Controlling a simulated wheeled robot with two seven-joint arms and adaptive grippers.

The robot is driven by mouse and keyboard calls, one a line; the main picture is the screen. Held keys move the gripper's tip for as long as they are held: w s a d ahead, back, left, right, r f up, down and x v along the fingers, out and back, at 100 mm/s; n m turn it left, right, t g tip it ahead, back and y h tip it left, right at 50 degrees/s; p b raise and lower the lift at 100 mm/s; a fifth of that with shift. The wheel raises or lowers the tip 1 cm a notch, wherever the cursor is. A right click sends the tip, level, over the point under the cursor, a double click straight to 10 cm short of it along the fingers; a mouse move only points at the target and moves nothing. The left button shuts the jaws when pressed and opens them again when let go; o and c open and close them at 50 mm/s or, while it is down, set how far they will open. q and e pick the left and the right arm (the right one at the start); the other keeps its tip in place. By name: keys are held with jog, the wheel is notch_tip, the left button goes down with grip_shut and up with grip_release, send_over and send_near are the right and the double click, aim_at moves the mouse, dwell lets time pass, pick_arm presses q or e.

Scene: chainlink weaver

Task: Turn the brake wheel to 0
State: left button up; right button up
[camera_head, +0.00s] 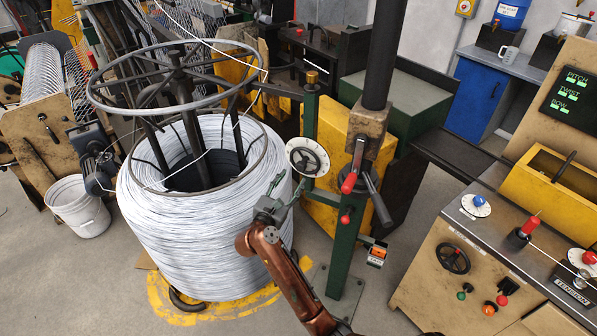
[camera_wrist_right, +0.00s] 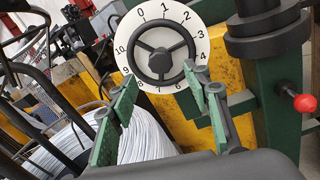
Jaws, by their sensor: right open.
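The brake wheel (camera_head: 308,157) is a black three-spoked handwheel in front of a round white dial, mounted on a green post beside the wire coil. In the right wrist view the wheel (camera_wrist_right: 163,50) shows face-on, with dial numbers from 0 to 10 around it. The 0 sits at the upper left, the 1 near the top. I cannot make out a clear pointer. My right gripper (camera_head: 287,188) is just below and left of the wheel. Its green fingers (camera_wrist_right: 165,88) are apart and empty, with the wheel ahead between them. My left gripper is out of view.
A large white wire coil (camera_head: 200,235) under a ring frame stands left of my right gripper. A green post with a red-knobbed lever (camera_head: 349,183) stands to the right. A control desk (camera_head: 470,235) is at the far right. Some floor is free before the desk.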

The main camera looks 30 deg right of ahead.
aim_at(300, 169)
jog(key=x, duration=0.5)
jog(key=shift+d, duration=0.2)
jog(key=shift+w+d, duration=0.35)
jog(key=shift+d, duration=0.1)
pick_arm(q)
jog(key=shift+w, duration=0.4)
pick_arm(e)
jog(key=shift+c, duration=0.7)
jog(key=c, duration=1)
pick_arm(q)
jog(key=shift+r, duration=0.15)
